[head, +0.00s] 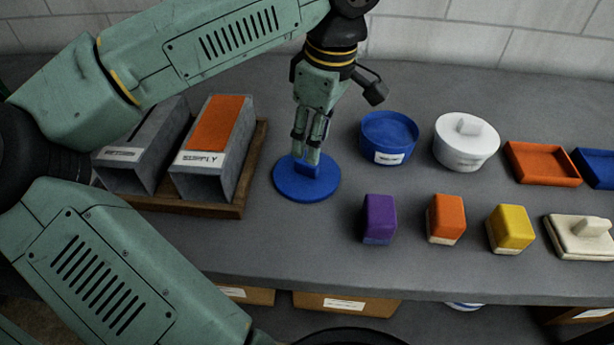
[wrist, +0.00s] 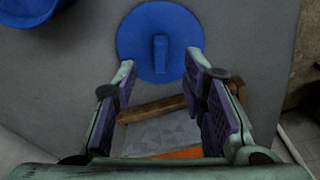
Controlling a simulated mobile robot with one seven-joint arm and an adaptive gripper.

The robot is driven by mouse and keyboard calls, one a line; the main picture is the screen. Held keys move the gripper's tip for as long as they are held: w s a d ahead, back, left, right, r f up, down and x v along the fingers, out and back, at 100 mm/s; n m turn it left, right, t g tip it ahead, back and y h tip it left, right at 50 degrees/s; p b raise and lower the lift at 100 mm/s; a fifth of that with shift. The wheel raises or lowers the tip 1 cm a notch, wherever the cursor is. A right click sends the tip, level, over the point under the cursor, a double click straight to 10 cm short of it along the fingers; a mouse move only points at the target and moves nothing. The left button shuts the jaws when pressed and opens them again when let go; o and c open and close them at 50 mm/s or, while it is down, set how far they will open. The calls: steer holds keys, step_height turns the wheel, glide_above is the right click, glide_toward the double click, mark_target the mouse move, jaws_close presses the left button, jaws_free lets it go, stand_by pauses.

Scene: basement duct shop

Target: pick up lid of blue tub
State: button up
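The round blue lid (head: 290,190) lies flat on the grey bench, right of a wooden tray, with its bar handle upward. The lid also shows at the top of the wrist view (wrist: 135,35), with its handle (wrist: 160,55) upright in the middle. The blue tub (head: 389,138) stands uncovered to the right of the lid, with a white label; only its edge shows in the wrist view (wrist: 28,10). My gripper (head: 308,157) points down just above the lid handle. In the wrist view my gripper (wrist: 160,66) is open, its fingertips apart on either side of the handle. Contact cannot be told.
Two grey duct pieces (head: 196,178) stand in the wooden tray (head: 215,208) on the left. A white lidded tub (head: 466,145), an orange tray (head: 541,163) and purple (head: 379,215), orange (head: 446,215) and yellow (head: 511,226) blocks stand right. Bench in front of the lid is clear.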

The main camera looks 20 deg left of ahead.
mark_target(307, 170)
steer(key=f+b, duration=0.1)
steer(key=f, duration=0.2)
steer(key=a+f+b, duration=0.1)
steer(key=f+b, duration=0.1)
steer(key=f, duration=0.1)
steer(key=shift+a+f, duration=0.15)
steer(key=shift+f, duration=0.05)
steer(key=shift+r, duration=0.1)
jaws_close()
